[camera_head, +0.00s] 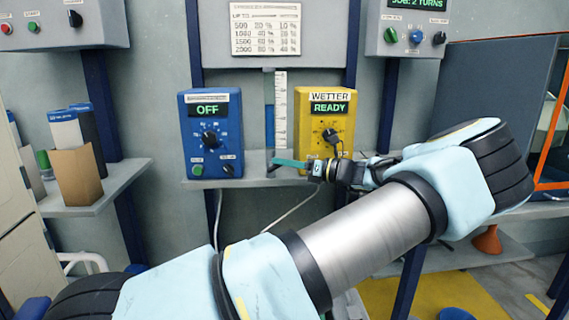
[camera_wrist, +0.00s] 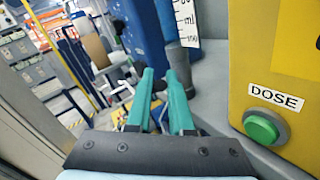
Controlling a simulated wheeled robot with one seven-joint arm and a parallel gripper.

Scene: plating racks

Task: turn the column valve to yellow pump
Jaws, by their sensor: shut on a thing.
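The yellow pump (camera_head: 313,120) is on the shelf, labelled WETTER, with its display reading READY. The clear measuring column (camera_head: 280,110) stands between it and the blue pump (camera_head: 211,130), whose display reads OFF. The column valve (camera_head: 271,167) is a small dark part at the column's foot, mostly hidden by my fingers. My gripper (camera_head: 276,163) reaches in from the right, in front of the yellow pump, with its teal fingers at the valve. In the wrist view the fingers (camera_wrist: 161,74) are close together beside the column's foot, shut on the valve; the handle's direction is unclear.
The yellow pump's green DOSE button (camera_wrist: 265,127) is close to the right of my fingers. A shelf with a brown box (camera_head: 78,175) and bottles is at the left. A dark panel (camera_head: 490,90) stands at the right. A white cable hangs below the pumps.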

